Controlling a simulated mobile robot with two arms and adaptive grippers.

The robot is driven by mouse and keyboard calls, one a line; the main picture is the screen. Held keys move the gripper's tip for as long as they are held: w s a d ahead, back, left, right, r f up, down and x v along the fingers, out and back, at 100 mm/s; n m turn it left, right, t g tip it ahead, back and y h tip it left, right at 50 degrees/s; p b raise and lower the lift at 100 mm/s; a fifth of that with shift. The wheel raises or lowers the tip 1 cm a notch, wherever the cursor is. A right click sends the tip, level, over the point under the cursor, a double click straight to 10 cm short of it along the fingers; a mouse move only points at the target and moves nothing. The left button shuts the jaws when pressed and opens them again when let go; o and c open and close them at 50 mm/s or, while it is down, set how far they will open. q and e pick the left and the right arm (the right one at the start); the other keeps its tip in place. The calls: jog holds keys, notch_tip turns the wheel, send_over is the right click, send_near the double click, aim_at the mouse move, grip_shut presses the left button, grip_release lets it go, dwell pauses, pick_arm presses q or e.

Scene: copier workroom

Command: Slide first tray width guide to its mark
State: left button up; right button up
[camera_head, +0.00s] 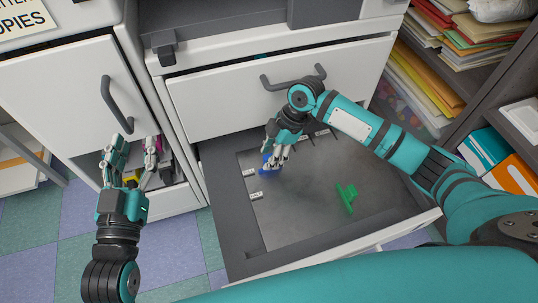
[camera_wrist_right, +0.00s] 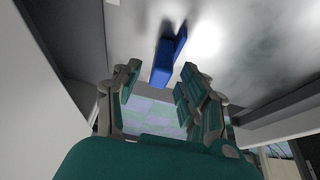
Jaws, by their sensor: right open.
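The paper tray (camera_head: 225,220) is pulled out as an open drawer with a grey metal floor. A blue width guide (camera_head: 266,163) stands near its left side, partly hidden by my right gripper (camera_head: 278,160). In the right wrist view the blue guide (camera_wrist_right: 167,58) lies just beyond the open fingers (camera_wrist_right: 160,85), with nothing seen between them. A green guide (camera_head: 346,198) stands further right on the tray floor. Small white labels (camera_head: 257,195) sit along the tray's left edge. My left gripper (camera_head: 134,148) is open and empty, left of the tray, before the cabinet.
A closed upper drawer (camera_head: 220,100) with a grey handle (camera_head: 293,78) is behind my right gripper. A cabinet door (camera_head: 60,95) is at left. Shelves of paper and folders (camera_head: 425,85) stand at right. The tray floor between the two guides is clear.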

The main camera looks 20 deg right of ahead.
jog(key=v, duration=1.1)
